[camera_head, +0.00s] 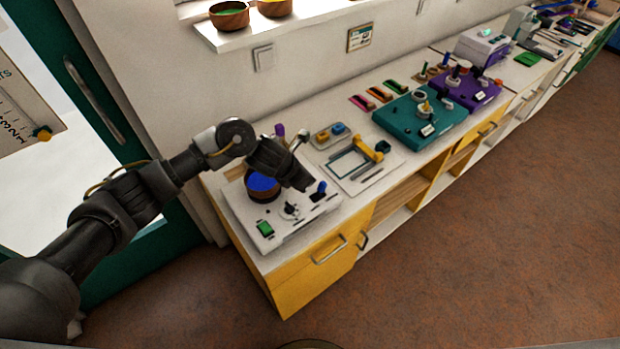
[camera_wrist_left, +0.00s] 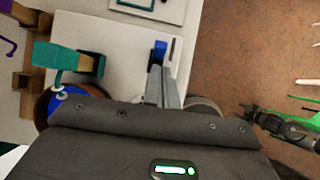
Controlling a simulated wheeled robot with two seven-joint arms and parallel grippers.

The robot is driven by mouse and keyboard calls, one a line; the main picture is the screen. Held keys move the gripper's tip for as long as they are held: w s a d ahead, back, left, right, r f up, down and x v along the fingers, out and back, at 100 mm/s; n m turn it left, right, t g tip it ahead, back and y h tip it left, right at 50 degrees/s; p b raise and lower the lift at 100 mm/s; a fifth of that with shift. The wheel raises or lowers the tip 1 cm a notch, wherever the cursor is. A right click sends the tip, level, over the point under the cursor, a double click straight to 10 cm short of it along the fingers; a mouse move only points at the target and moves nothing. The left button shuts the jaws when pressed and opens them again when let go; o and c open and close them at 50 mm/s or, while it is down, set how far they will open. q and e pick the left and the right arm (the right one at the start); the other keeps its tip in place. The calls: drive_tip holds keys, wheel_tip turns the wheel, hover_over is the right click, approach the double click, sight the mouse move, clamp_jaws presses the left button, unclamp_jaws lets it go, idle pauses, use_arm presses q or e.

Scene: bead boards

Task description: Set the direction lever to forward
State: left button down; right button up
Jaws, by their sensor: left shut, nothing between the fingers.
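A white machine board (camera_head: 262,240) stands at the near end of the counter. It carries a blue lever (camera_head: 321,187) at its right side, which also shows in the left wrist view (camera_wrist_left: 159,48). I cannot read the lever's direction marks. My left gripper (camera_head: 308,186) is shut and empty, pointing down just left of the lever. In the left wrist view its closed fingers (camera_wrist_left: 160,78) end right by the lever; I cannot tell whether they touch it. My right gripper is not seen in the head view.
The board also holds a wooden bowl of blue beads (camera_head: 262,185), a green switch (camera_head: 265,229) and a dark knob (camera_head: 290,209). A white board with a yellow handle (camera_head: 369,149), a teal board (camera_head: 400,120) and a purple board (camera_head: 482,97) stand further along. Dark jointed parts (camera_wrist_left: 280,125) show over the floor.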

use_arm(q)
drive_tip(key=p+v, duration=0.1)
drive_tip(key=v, duration=0.1)
drive_tip(key=p+v, duration=0.1)
drive_tip(key=v, duration=0.1)
drive_tip(key=p+v, duration=0.1)
drive_tip(key=v, duration=0.1)
drive_tip(key=shift+w+d+r, duration=0.25)
drive_tip(key=shift+w+d, duration=0.05)
drive_tip(key=shift+d, duration=0.1)
